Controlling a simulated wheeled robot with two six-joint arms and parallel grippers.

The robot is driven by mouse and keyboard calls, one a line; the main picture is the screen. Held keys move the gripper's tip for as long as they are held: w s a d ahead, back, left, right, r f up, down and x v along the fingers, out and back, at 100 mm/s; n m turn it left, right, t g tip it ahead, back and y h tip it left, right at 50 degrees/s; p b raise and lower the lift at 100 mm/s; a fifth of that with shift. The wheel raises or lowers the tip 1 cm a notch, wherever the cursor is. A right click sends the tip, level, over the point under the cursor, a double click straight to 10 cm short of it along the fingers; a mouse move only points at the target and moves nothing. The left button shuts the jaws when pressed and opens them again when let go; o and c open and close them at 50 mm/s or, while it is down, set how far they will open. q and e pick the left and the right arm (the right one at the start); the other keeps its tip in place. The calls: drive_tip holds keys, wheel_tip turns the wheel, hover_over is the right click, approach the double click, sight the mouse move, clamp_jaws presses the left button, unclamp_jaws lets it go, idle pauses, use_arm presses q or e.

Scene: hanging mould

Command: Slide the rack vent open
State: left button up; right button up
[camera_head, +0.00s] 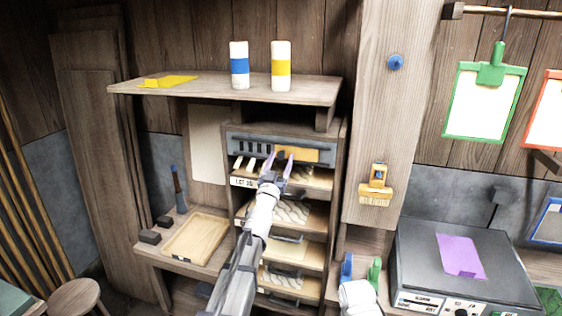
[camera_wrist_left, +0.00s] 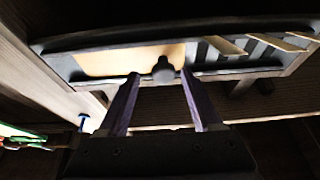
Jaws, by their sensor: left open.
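The rack vent (camera_head: 256,147) is a grey framed panel at the top of the rack, with dark slots on its left and a tan sliding plate (camera_head: 297,154) on its right. In the left wrist view the plate (camera_wrist_left: 128,60) carries a dark round knob (camera_wrist_left: 163,70), and the slots (camera_wrist_left: 238,48) are partly bare on the right. My left gripper (camera_head: 278,158) is in front of the vent with its purple fingers open. In the left wrist view the fingertips (camera_wrist_left: 164,88) stand apart on either side of the knob, not closed on it. My right gripper does not show.
Below the vent, rack shelves (camera_head: 287,250) hold pale items. A shelf (camera_head: 215,90) overhangs the rack, with two bottles and a yellow cloth. A wooden post (camera_head: 385,130) with a hanging brush stands right. A tray (camera_head: 196,238) lies on the lower left ledge.

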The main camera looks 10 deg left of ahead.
use_arm(q)
drive_tip(key=b+v, duration=0.3)
drive_tip(key=v, duration=0.4)
drive_tip(key=shift+s+f, duration=0.2)
drive_tip(key=shift+s, duration=0.15)
drive_tip(key=s+d+f+g, duration=0.3)
drive_tip(key=f+g, duration=0.1)
drive_tip(key=f, duration=0.3)
drive_tip(key=s+d+f+g+y, duration=0.1)
drive_tip(key=s+d+f+g, duration=0.1)
drive_tip(key=d+f+g, duration=0.35)
drive_tip(key=s+d+f+g, duration=0.2)
drive_tip(key=s+f, duration=0.1)
drive_tip(key=f, duration=0.6)
drive_tip(key=s+d+f+m+g, duration=0.1)
drive_tip(key=s+d+f+g, duration=0.2)
drive_tip(key=s, duration=0.9)
drive_tip(key=s+d+f+m+g+y, duration=0.1)
drive_tip(key=s+f+g, duration=0.4)
drive_tip(key=s, duration=0.8)
drive_tip(key=d+m+g, duration=0.1)
drive_tip(key=d+g, duration=0.1)
drive_tip(key=g, duration=0.1)
drive_tip(key=shift+f, duration=0.35)
drive_tip(key=shift+d, duration=0.1)
